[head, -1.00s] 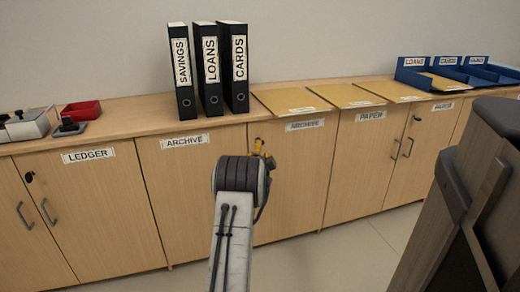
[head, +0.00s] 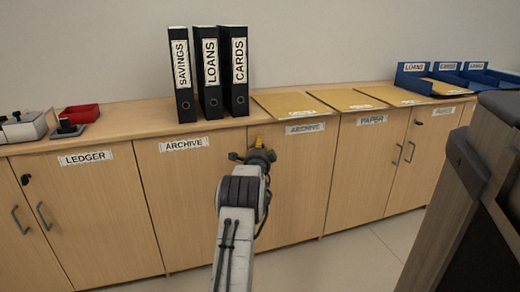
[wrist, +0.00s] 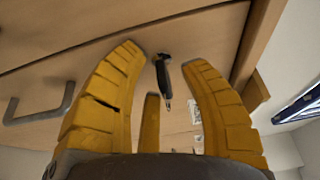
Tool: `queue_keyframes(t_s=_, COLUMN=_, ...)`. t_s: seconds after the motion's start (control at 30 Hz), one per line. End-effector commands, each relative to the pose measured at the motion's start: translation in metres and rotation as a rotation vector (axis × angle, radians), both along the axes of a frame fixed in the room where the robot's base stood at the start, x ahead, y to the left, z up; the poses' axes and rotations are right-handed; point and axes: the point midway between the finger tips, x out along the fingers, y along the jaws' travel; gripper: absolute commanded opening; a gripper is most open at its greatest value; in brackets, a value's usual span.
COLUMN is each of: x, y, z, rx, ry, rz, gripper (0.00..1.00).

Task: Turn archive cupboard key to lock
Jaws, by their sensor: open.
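The archive cupboard is the pair of light wood doors labelled ARCHIVE, a left door (head: 187,205) and a right door (head: 297,180). My gripper (head: 258,143) is at the upper edge of these doors, near the line between them, and hides the lock in the head view. In the wrist view my gripper (wrist: 163,58) is open, its yellow fingers spread. A dark key (wrist: 163,76) sticks out of the door between the fingers, with gaps on both sides. I cannot tell its exact turn angle. A grey door handle (wrist: 40,110) is left of the fingers in the wrist view.
A dark-topped wooden unit (head: 465,190) stands at the right front. The ledger cupboard (head: 90,210) has its own key.

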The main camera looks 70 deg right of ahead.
Motion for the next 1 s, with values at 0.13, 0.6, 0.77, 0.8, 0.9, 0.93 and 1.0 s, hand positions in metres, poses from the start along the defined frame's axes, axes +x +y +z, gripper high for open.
queue_keyframes(t_s=0.13, x=0.0001, y=-0.0004, z=-0.0001, rx=0.000, ry=0.000, rz=0.000, gripper=0.40)
queue_keyframes(t_s=0.6, x=0.0000, y=-0.0002, z=0.0003, rx=-0.001, ry=0.000, rz=0.000, gripper=0.14)
queue_keyframes(t_s=0.77, x=0.0000, y=-0.0002, z=0.0003, rx=-0.001, ry=0.000, rz=0.000, gripper=0.00)
queue_keyframes(t_s=0.8, x=0.0000, y=-0.0002, z=0.0002, rx=-0.001, ry=0.000, rz=0.000, gripper=0.00)
queue_keyframes(t_s=0.9, x=0.0000, y=-0.0002, z=0.0002, rx=0.000, ry=0.000, rz=0.000, gripper=0.00)
queue_keyframes(t_s=0.93, x=0.0000, y=-0.0002, z=0.0002, rx=0.000, ry=0.000, rz=0.000, gripper=0.00)
queue_keyframes(t_s=1.0, x=0.0000, y=-0.0002, z=0.0002, rx=-0.001, ry=0.000, rz=0.000, gripper=0.00)
